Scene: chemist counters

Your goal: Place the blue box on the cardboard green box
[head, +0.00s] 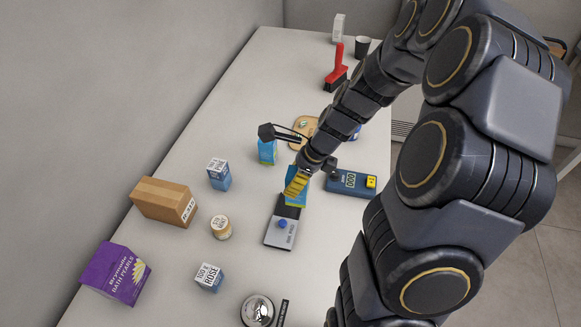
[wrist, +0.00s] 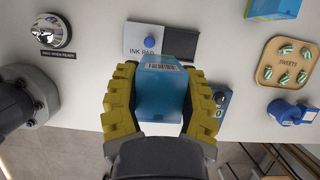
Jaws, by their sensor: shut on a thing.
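My gripper (head: 296,185) has its yellow fingers closed on a blue box (head: 295,200), and in the wrist view they press on both its sides. In the wrist view the held blue box (wrist: 160,92) shows a translucent-looking blue face and a barcode on a pale band. It appears over the ink pad; its exact height above it is unclear. A blue and green carton (head: 267,151) stands upright to the left of and behind my gripper. This carton also shows at the top of the wrist view (wrist: 272,8), with a green edge. No plain green box shows.
The ink pad (head: 281,232) lies below the gripper. A blue device (head: 351,183) is right of it, and a sweets board (head: 304,126) lies behind. Two blue-white boxes (head: 219,174) (head: 209,277), a tin (head: 221,227), a brown carton (head: 165,201) and a bell (head: 257,310) stand left and in front.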

